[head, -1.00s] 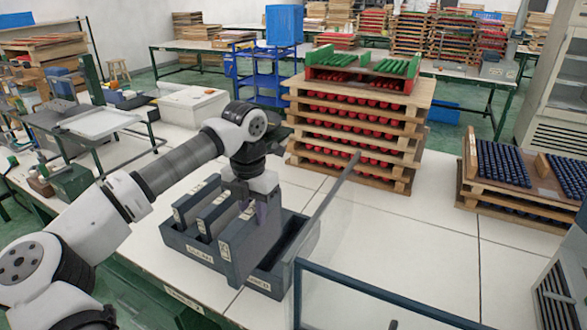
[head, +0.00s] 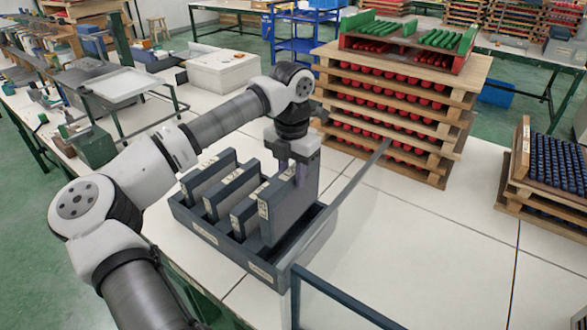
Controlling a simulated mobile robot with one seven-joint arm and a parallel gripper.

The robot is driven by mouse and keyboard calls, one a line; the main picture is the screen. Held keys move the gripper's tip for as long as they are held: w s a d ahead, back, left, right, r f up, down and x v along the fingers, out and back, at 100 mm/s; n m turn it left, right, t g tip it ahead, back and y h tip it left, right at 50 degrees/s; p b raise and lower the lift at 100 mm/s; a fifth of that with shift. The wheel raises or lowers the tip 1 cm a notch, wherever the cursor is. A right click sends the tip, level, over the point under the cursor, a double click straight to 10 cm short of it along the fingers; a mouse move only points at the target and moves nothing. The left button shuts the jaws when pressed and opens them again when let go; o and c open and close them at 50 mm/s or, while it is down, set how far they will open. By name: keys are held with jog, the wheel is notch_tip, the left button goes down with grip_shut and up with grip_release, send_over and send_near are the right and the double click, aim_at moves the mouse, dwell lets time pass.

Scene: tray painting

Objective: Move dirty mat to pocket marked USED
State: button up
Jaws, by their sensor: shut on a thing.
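My gripper (head: 303,175) is shut on the top edge of a dark grey flat mat (head: 283,210), which it holds upright. The mat has a pale label on its near edge, too small to read. It is over the right part of a dark blue-grey box (head: 208,232), beside the other upright panels. Its lower edge is partly hidden, so I cannot tell whether it touches the floor of the box. The box's front wall carries pale labels that I cannot read. Several similar labelled panels (head: 228,192) stand in the box to the left of the held mat.
A clear pane with a dark frame (head: 340,293) stands close to the right of the box. A wooden rack of red pieces (head: 395,110) stands behind. A rack of dark blue pieces (head: 553,165) is at right. The white tabletop (head: 440,240) between is clear.

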notch_tip(320, 180, down, 7)
jog(key=b, duration=0.3)
jog(key=shift+f+b, duration=1.25)
jog(key=shift+f, duration=0.3)
jog(key=shift+f+b, duration=0.5)
jog(key=shift+b, duration=0.05)
jog(key=o, duration=0.9)
notch_tip(320, 180, up, 14)
jog(key=shift+f+b, duration=0.25)
jog(key=shift+b, duration=0.65)
notch_tip(320, 180, up, 7)
jog(key=p, duration=0.6)
send_over(292, 207)
jog(key=w, duration=0.3)
jog(key=shift+s+r, duration=0.2)
